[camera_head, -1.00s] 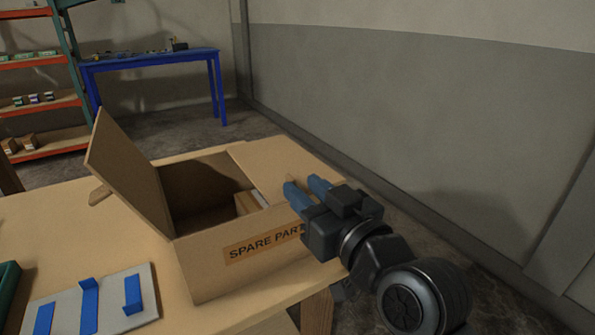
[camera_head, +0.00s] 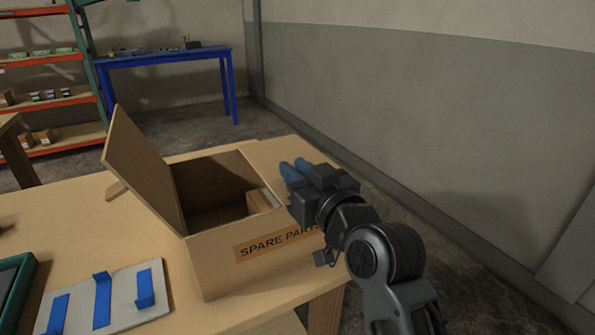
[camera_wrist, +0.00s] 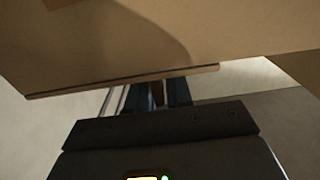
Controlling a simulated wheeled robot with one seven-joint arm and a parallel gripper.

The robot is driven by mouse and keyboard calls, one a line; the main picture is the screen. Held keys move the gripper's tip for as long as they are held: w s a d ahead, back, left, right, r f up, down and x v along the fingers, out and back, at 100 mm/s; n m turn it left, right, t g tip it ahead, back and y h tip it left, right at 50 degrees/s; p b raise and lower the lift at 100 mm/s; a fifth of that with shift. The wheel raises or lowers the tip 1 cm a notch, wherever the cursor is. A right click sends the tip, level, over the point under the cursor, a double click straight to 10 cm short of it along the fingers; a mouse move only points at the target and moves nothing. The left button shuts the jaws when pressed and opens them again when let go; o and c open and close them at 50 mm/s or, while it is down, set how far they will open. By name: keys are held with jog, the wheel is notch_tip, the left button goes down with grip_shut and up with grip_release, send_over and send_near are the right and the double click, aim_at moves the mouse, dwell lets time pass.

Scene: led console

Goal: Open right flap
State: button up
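The cardboard box marked SPARE PARTS (camera_head: 215,265) stands on the wooden table. Its left flap (camera_head: 140,165) stands up, tilted outward to the left. The gripper's blue fingers are apart with a gap, over or beside the box's right side. In the wrist view, the fingers (camera_wrist: 155,95) reach under the edge of a cardboard panel (camera_wrist: 120,55); contact is unclear. Nothing is seen held.
A small carton (camera_head: 260,200) sits inside the box. A grey board with blue brackets (camera_head: 110,298) and a green tray (camera_head: 15,285) lie on the wooden table (camera_head: 85,220) at left. A wall (camera_head: 450,120) runs along the right. A blue table (camera_head: 165,58) and shelves (camera_head: 50,95) stand behind.

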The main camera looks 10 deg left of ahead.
grip_shut()
jog(key=shift+r, duration=0.1)
dwell(0.3)
